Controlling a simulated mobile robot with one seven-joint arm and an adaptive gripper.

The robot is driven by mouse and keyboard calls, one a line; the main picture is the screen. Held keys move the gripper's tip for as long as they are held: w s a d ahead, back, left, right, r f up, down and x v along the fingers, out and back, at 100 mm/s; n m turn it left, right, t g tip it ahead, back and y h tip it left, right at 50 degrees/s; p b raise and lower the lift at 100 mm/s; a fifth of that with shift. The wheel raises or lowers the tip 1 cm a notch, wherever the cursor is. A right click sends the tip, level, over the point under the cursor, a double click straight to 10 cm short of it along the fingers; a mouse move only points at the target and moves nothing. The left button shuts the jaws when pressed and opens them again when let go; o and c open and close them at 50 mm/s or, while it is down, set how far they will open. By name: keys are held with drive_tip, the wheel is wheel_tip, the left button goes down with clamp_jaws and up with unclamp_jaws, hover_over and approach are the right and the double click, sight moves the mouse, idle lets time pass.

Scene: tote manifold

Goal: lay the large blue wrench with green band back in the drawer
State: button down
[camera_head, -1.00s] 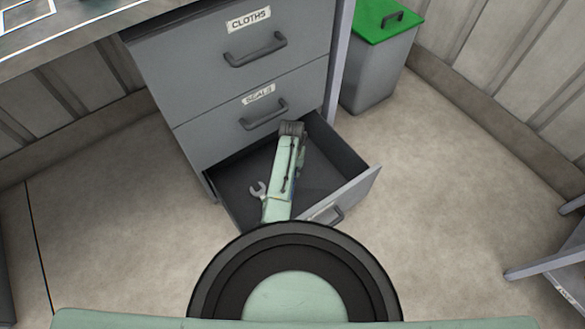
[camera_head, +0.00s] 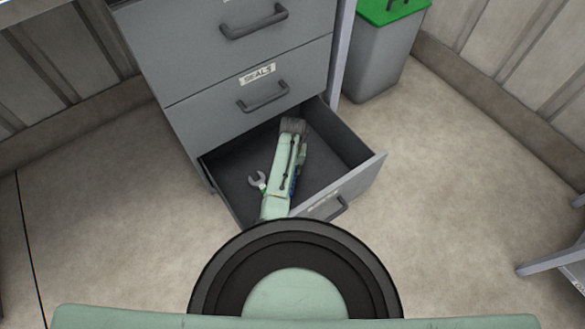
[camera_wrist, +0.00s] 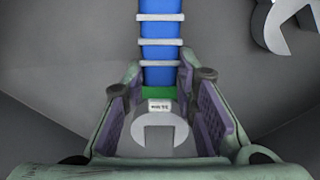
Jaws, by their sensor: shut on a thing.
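The blue wrench (camera_wrist: 161,55) has pale stripes, a green band (camera_wrist: 162,91), a small white label and a grey open jaw (camera_wrist: 160,133). My gripper (camera_wrist: 162,95) is shut around it near the band, and its blue handle runs away up the wrist view. In the head view my arm hides the gripper over the open bottom drawer (camera_head: 225,175). A grey open jaw (camera_head: 257,179) with a bit of green shows left of the arm, and some blue shows at its right. I cannot tell the wrench's height above the drawer floor.
A second grey wrench jaw (camera_wrist: 288,25) lies at the upper right of the wrist view. The closed SEALS drawer (camera_head: 250,105) is above the open one. A grey bin with a green lid (camera_head: 385,12) stands at the right. The drawer's right part looks bare.

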drive_tip(key=shift+f+b, duration=0.45)
drive_tip(key=shift+f, duration=0.2)
drive_tip(key=c, duration=1.2)
unclamp_jaws()
wheel_tip(320, 180, up, 12)
